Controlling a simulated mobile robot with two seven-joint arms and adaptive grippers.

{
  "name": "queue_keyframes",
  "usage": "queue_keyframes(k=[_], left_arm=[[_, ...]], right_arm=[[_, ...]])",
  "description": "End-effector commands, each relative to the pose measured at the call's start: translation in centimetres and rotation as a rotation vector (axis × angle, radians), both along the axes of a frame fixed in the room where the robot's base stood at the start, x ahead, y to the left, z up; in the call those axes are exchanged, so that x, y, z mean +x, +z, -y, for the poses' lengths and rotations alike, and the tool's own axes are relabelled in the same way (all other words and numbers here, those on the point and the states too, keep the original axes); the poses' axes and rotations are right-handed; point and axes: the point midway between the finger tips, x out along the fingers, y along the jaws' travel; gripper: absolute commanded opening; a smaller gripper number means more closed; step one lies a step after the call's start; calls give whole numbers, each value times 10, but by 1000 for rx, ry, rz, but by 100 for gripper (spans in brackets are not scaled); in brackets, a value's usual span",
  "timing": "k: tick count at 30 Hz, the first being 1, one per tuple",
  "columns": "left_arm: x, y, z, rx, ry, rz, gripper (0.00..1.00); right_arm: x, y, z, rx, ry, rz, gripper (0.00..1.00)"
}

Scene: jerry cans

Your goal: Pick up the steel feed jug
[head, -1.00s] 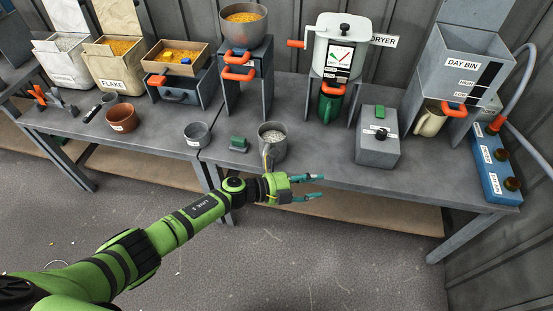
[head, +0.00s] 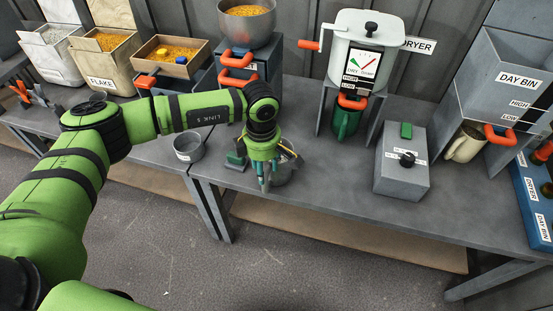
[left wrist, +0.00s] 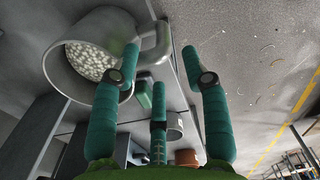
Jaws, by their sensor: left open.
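The steel feed jug (head: 286,174) stands near the table's front edge, mostly hidden behind my left gripper (head: 266,182) in the head view. In the left wrist view the jug (left wrist: 68,82) is large at upper left, with pale pellets inside and its bent handle (left wrist: 163,44) to the right. My left gripper (left wrist: 160,68) has teal fingers spread apart. The handle shows between the two outer fingertips in that view; I cannot tell whether they touch it. The fingers hold nothing. My right gripper is out of view.
A green block (head: 236,161) and a small steel pot (head: 188,148) stand left of the jug. The bare tabletop (head: 325,178) between is free.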

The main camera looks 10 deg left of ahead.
Motion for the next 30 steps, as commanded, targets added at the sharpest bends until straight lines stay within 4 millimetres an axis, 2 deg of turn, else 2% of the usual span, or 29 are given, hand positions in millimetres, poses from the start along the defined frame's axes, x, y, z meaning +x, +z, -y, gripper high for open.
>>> queue_keyframes(k=[3,8,12,15,19,23,27,30], left_arm=[[-1,-12,0,1,0,-4,46],[-4,-32,1,-1,0,-6,46],[-5,-55,2,-1,2,-6,46],[-4,-63,2,-2,1,-3,46],[-4,-67,2,-2,1,-2,46],[-4,-66,2,-2,1,-2,46],[-4,-66,2,-2,1,-2,0],[-4,-66,2,-2,1,-2,0]], right_arm=[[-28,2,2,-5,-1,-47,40],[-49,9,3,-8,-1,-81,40],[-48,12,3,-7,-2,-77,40],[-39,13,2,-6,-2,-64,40],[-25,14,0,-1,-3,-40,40],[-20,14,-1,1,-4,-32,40],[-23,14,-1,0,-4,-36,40],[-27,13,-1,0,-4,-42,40]])
